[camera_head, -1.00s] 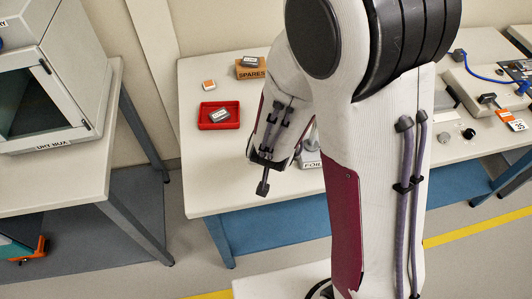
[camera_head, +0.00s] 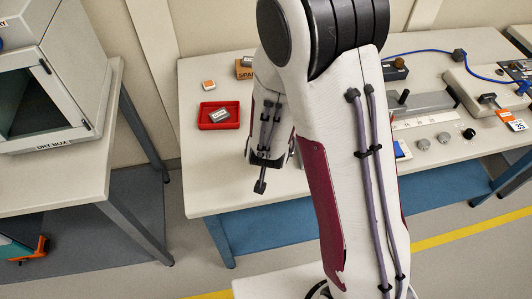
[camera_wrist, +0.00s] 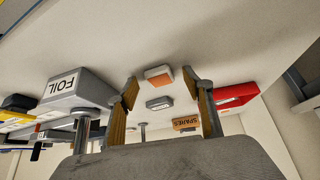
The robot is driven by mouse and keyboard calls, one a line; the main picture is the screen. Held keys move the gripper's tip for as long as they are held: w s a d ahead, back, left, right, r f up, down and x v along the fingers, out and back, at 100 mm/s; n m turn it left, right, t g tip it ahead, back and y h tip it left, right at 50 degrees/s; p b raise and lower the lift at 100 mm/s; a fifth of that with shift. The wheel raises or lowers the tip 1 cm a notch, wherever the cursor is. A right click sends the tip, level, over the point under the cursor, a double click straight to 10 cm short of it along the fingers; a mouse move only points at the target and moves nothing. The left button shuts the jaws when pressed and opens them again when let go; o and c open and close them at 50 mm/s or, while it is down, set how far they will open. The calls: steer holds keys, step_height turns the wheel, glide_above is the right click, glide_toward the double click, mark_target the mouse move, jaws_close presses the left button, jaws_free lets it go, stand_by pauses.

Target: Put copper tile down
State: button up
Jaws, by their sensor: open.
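A small pale tile with a copper-orange face (camera_head: 208,84) lies on the table near its back left, behind the red tray. It also shows in the wrist view (camera_wrist: 159,76), beyond the gap between my fingers and apart from them. My gripper (camera_wrist: 165,88) is open, with no object between its fingers.
A red tray (camera_head: 205,125) holds a grey labelled block (camera_head: 220,116). A SPARES box (camera_head: 243,73) stands at the back. A FOIL box (camera_wrist: 73,90) shows left in the wrist view. A grey fixture (camera_head: 425,103) and knobs occupy the table's right.

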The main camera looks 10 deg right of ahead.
stand_by(0.4)
steer(key=c, duration=1.2)
steer(key=shift+r, duration=0.15)
steer(key=shift+r, duration=8.85)
